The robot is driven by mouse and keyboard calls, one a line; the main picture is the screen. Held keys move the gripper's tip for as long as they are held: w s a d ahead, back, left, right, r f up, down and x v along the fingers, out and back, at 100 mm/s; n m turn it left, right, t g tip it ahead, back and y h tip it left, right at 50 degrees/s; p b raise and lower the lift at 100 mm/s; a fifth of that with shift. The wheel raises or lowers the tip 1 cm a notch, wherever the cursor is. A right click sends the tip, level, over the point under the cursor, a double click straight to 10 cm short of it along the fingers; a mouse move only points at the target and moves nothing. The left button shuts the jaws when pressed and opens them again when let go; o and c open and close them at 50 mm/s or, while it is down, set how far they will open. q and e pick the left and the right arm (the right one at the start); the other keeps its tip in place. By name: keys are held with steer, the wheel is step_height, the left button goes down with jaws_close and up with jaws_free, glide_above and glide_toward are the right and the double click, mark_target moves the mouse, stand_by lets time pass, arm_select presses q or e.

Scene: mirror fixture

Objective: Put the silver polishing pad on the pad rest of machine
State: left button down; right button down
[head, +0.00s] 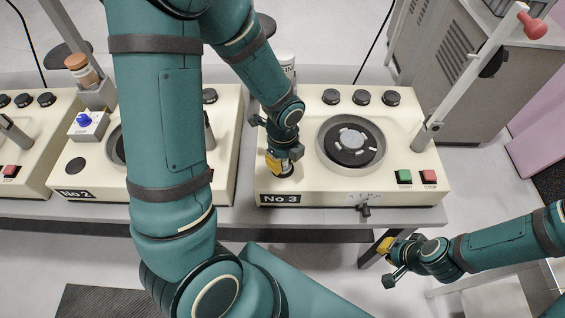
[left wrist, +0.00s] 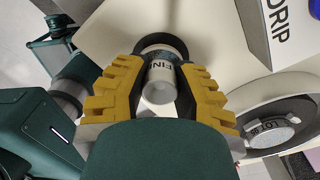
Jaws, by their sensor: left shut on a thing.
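My left gripper (head: 280,168) points down at the front left of the machine marked No 3 (head: 410,150). In the left wrist view its yellow fingers (left wrist: 160,95) are shut on the silver polishing pad (left wrist: 160,85), a silver cylinder with dark lettering that reads "FIN". A black round shape, seemingly the pad rest (left wrist: 165,43), shows on the cream top just behind the pad. I cannot tell whether the pad touches it. In the head view the gripper mostly hides the pad. My right gripper (head: 386,264) hangs empty-looking in front of the bench; its opening is unclear.
A round platen (head: 350,141) with pale pieces lies right of the left gripper. Green (head: 404,177) and red (head: 429,177) buttons sit at the front right. A box marked "DRIP" (left wrist: 285,30) stands near the gripper. Machine No 2 (head: 75,180) is at left, partly behind my arm.

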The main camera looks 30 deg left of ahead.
arm_select(q)
steer(key=shift+f, duration=0.4)
steer(key=shift+f, duration=0.15)
steer(key=c, duration=0.8)
jaws_free()
